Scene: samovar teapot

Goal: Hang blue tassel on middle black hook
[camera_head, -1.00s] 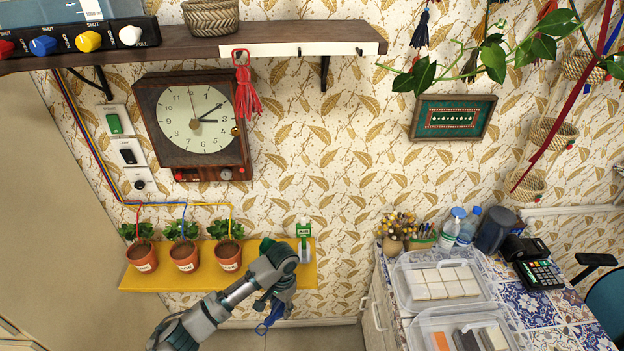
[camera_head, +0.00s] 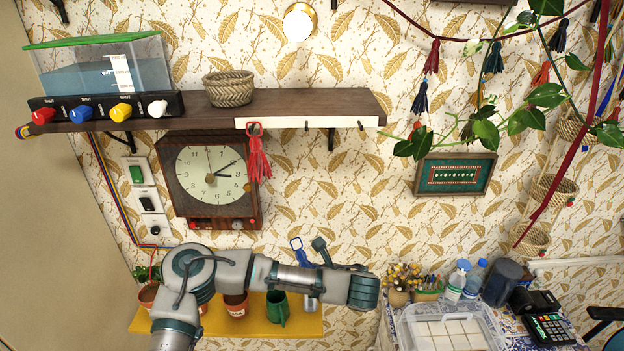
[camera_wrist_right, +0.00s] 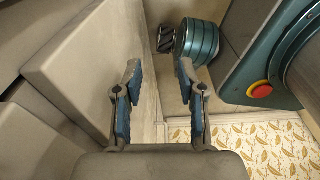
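The blue tassel (camera_head: 298,246) shows as a blue loop in the head view, below the shelf and right of the clock; its lower part is hidden behind my left arm. My left gripper (camera_head: 316,257) is at the blue loop and holds it up, with the fingers partly hidden. The middle black hook (camera_head: 306,126) is on the white strip (camera_head: 285,123) along the shelf's front edge, above the tassel, and is empty. A red tassel (camera_head: 258,158) hangs from the strip's left end. My right gripper (camera_wrist_right: 158,80) is open and empty in the right wrist view, out of the head view.
The wooden shelf (camera_head: 205,116) carries a basket (camera_head: 229,88) and a tank. A clock (camera_head: 210,175) hangs below it. The wall below the middle hook is clear.

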